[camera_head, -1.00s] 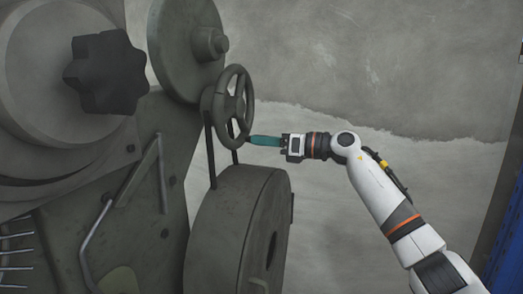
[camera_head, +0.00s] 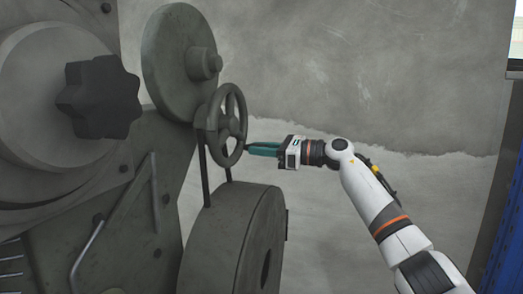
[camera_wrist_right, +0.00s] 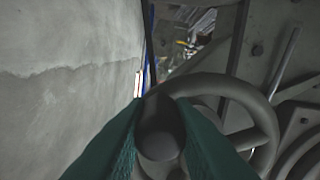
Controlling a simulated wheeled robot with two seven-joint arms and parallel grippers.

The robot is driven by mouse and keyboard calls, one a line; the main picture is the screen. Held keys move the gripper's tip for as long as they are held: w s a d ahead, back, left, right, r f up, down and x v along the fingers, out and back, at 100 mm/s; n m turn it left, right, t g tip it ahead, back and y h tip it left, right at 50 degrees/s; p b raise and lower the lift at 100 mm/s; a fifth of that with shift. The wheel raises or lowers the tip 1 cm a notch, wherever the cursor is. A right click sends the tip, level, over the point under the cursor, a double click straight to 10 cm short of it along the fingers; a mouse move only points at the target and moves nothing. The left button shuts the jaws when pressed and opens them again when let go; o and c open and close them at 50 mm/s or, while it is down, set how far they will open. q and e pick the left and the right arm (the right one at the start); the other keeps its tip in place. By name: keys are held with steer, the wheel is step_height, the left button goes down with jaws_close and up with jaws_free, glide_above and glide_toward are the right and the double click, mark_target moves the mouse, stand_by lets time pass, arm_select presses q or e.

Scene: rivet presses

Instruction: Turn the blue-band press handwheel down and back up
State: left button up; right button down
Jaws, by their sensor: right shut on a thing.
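The dark grey handwheel (camera_head: 229,124) stands on the press beside a larger disc. It also shows in the right wrist view (camera_wrist_right: 238,92), with its curved rim and spokes. My right gripper (camera_head: 249,149) reaches in from the right at the lower right of the wheel's rim. In the right wrist view its teal fingers (camera_wrist_right: 158,108) lie on both sides of a dark rounded handle (camera_wrist_right: 160,140) at the rim, and they are shut on it. The fingers partly hide the handle. No blue band shows. My left gripper is out of view.
A large grey disc (camera_head: 172,60) is just above and left of the wheel. A big drum (camera_head: 240,235) sits below it. A dark star knob (camera_head: 100,97) is at the left. A bare wall (camera_head: 370,70) stands behind, and a blue frame (camera_head: 505,210) at the right edge.

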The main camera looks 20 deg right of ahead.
steer(key=shift+r, duration=0.15)
steer(key=c, duration=1.3)
jaws_free()
steer(key=shift+o, duration=0.2)
steer(key=b+v, duration=0.2)
steer(key=v, duration=1)
steer(key=shift+b, duration=0.35)
